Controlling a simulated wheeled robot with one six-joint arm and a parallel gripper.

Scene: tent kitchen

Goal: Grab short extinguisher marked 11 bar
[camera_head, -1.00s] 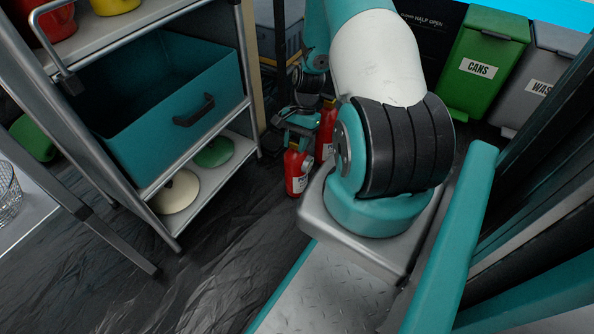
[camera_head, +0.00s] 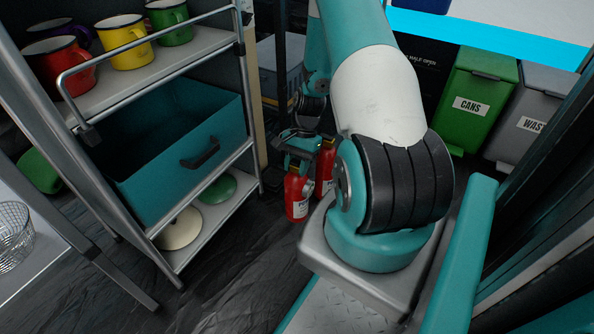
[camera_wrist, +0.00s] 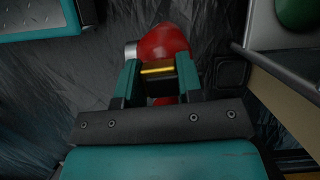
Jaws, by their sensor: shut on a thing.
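Two red extinguishers stand close together on the dark floor in the head view. The nearer one (camera_head: 297,197) is at the left, with a white label too small to read. The other (camera_head: 326,163) is just behind it to the right, partly hidden by my arm. My gripper (camera_head: 302,160) is at the top of the nearer one. In the wrist view my gripper (camera_wrist: 158,75) has its teal fingers on either side of a black and brass-coloured neck, shut on it. The extinguisher's red body (camera_wrist: 163,42) shows beyond the fingers. The pressure marking cannot be read.
A metal shelf rack with a teal drawer (camera_head: 185,160), enamel mugs (camera_head: 125,42) and lids (camera_head: 180,228) stands at the left. A dark post and a grey crate (camera_head: 283,65) are behind the extinguishers. A green CANS bin (camera_head: 475,95) stands at the back right. Floor in front is free.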

